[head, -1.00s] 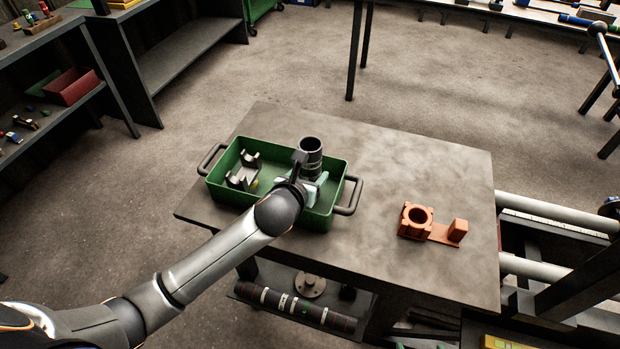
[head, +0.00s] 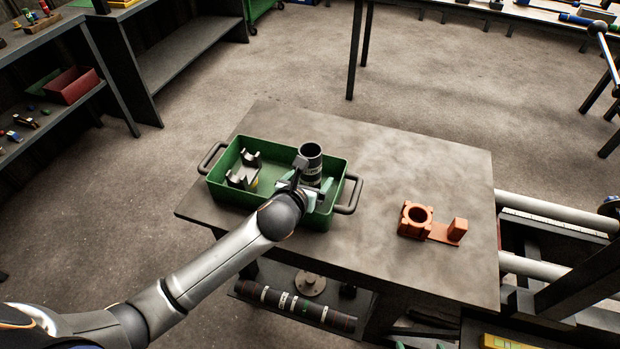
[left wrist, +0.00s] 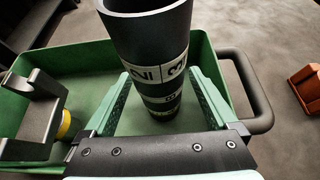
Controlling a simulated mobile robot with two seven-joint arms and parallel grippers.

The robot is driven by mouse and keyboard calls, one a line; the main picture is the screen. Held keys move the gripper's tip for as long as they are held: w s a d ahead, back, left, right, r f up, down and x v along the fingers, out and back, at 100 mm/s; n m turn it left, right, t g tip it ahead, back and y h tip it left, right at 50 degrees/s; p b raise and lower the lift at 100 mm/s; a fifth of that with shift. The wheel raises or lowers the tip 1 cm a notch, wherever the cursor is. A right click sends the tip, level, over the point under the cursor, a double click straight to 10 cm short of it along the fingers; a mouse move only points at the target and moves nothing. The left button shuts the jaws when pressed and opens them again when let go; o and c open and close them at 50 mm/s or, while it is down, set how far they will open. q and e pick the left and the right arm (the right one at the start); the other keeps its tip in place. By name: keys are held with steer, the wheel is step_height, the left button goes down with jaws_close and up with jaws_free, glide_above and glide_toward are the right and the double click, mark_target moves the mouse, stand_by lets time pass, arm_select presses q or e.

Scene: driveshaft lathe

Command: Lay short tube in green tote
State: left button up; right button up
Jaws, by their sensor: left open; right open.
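The short tube (head: 311,163) is dark with pale label bands and stands upright, open end up, in the right part of the green tote (head: 232,205). It also shows in the left wrist view (left wrist: 150,50), its lower end inside the tote (left wrist: 17,90). My left gripper (head: 305,187) reaches into the tote at the tube. In the left wrist view its green fingers (left wrist: 160,100) stand open on either side of the tube, with a visible gap at least on the left. Whether the tube's bottom touches the tote floor is hard to tell. My right gripper does not show.
A grey cradle-like part (head: 243,171) sits in the tote's left part. An orange fixture (head: 417,219) stands on the table (head: 400,160) to the right, with clear tabletop between. A long dark shaft (head: 295,305) lies on the shelf below.

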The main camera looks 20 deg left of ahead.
arm_select(q)
steer(key=shift+r, duration=0.1)
steer(key=shift+s+r, duration=0.1)
steer(key=shift+s, duration=0.05)
steer(key=v, duration=1.1)
steer(key=shift+s+r, duration=0.2)
steer(key=shift+s, duration=0.15)
